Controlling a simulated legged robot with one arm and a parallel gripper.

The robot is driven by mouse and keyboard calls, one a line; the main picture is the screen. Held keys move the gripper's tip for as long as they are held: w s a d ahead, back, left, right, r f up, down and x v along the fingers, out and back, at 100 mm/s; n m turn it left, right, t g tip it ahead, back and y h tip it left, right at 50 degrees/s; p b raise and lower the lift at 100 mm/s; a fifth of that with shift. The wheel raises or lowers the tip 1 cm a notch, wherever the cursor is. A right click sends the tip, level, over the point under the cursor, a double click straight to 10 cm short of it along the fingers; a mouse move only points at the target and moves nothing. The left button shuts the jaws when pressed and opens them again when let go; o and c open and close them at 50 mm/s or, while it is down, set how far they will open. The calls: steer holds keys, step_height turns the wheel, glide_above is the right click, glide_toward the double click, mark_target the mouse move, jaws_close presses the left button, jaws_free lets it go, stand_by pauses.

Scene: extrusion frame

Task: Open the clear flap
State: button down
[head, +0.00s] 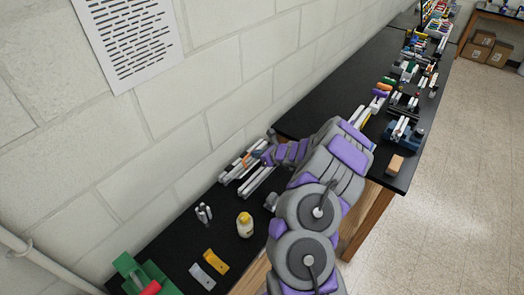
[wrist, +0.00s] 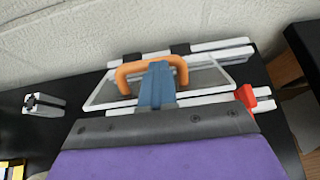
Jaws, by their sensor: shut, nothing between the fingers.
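The clear flap (wrist: 208,80) is a see-through panel between white extrusion bars in the wrist view, with two black hinges along its far edge. An orange handle (wrist: 128,72) arches over it. My gripper (wrist: 157,68) is shut and empty. Its blue fingers overlap the handle's middle in the picture; I cannot tell whether they touch it. The flap looks lowered between the bars, but its exact tilt is unclear. In the head view, the extrusion frame (head: 238,164) sits on the black bench by the wall, with my gripper (head: 268,155) at its right side, partly hiding it.
A red part (wrist: 245,97) sits at the frame's right end. A short grey extrusion piece (wrist: 43,104) stands to the left. A yellow-topped bottle (head: 245,225), metal pegs (head: 204,213) and a green fixture (head: 146,277) stand nearer on the bench (head: 175,232). The wall is close behind.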

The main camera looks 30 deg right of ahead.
mark_target(249, 161)
steer(key=w+a+r+g+p, duration=0.1)
steer(key=p, duration=0.2)
steer(key=shift+r, duration=0.15)
steer(key=p, duration=0.1)
steer(key=w+g+p, duration=0.1)
steer(key=shift+w+a+r+g+h+p, duration=0.1)
steer(key=shift+w+r+g+h+p, duration=0.05)
steer(key=shift+g+h+p, duration=0.2)
steer(key=shift+w+a+r+p, duration=0.15)
steer(key=shift+w+a+p, duration=0.1)
steer(key=shift+w+p, duration=0.7)
steer(key=shift+s, duration=0.1)
steer(key=shift+r, duration=0.1)
